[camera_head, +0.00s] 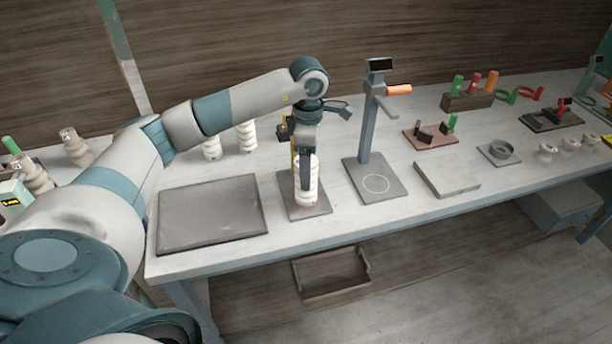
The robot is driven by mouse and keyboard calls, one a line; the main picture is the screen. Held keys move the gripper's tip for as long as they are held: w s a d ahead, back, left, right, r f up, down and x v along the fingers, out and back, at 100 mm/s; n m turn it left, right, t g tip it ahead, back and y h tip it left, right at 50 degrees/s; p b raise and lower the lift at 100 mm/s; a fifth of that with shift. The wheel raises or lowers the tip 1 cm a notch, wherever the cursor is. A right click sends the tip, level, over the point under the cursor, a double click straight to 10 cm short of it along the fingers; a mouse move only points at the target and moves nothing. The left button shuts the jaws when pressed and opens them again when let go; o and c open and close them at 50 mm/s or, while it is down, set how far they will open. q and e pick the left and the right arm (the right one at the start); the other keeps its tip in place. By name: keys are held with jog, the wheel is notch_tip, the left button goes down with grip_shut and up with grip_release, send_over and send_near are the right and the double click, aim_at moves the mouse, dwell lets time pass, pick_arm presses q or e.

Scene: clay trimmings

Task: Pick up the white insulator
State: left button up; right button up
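A white ribbed insulator (307,188) stands upright on a small grey plate (289,207) near the front edge of the table. My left gripper (308,158) points down over it from above. One dark finger overlaps the upper front of the insulator; the other finger is hidden, so I cannot tell whether the fingers press on it. Two more white insulators, one on the left (211,148) and one on the right (246,138), stand farther back, partly behind my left arm. My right gripper is not in view.
A flat grey mat (212,215) lies to the left. A grey stand (367,130) with an orange handle rises close on the right. A grey slab (447,180) and a reddish board (431,137) lie farther right. Brownish insulators (75,150) stand at far left.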

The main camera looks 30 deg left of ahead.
pick_arm(q)
jog(key=shift+f, duration=0.15)
jog(key=shift+s+f+p, duration=0.2)
jog(key=shift+f+p, duration=0.35)
jog(key=shift+p, duration=0.15)
jog(key=f, duration=0.1)
jog(key=f+p, duration=0.1)
jog(key=f, duration=0.1)
jog(key=shift+s+a+p, duration=0.1)
jog(key=shift+s+p, duration=0.1)
jog(key=shift+p, duration=0.1)
jog(key=shift+w+f, duration=0.1)
jog(key=shift+f, duration=0.35)
grip_shut()
jog(key=shift+r, duration=0.2)
